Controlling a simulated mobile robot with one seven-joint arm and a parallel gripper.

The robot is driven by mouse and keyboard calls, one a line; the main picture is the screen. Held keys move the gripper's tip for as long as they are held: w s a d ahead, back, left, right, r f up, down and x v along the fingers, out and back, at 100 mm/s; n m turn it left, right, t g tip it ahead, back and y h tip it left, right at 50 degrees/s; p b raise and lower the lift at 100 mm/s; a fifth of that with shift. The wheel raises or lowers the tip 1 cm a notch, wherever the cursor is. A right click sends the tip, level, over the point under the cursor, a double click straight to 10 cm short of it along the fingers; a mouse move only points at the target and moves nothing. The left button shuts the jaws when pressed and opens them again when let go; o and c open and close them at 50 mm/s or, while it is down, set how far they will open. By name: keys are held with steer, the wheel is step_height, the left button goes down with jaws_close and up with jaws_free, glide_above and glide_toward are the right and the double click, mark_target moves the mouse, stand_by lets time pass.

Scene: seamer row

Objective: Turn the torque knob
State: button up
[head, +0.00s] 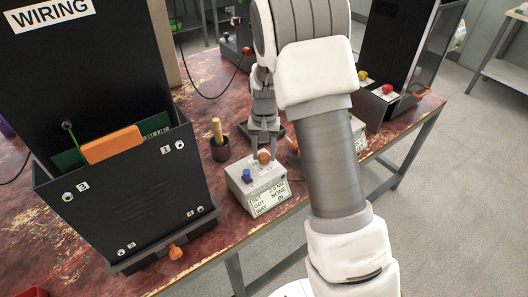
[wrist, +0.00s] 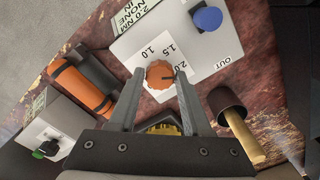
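The orange torque knob (wrist: 159,74) sits on a pale control box (head: 258,190), with 1.0, 1.5 and 2.0 printed around it. Its dark mark points to the right in the wrist view, near 2.0. The box's display (head: 269,197) reads SET 2.0 NM, GOT NONE, WAY IN. A blue knob (wrist: 207,18) on the same box is beside the word OUT. My gripper (wrist: 159,74) is open, with one finger on each side of the orange knob and a visible gap to each. In the head view the knob (head: 263,156) shows just below the fingertips.
A black WIRING fixture (head: 110,190) with an orange handle fills the left. An orange cylinder (wrist: 82,88) and another pale box with a green knob (wrist: 46,149) lie across from the cup.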

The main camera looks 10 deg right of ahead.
jaws_close()
steer(key=shift+n, duration=0.4)
steer(key=n, duration=0.5)
steer(key=shift+n, duration=0.3)
steer(key=n+p, duration=0.1)
steer(key=n, duration=0.4)
steer(key=shift+n, duration=0.3)
steer(key=shift+o, duration=2.4)
jaws_free()
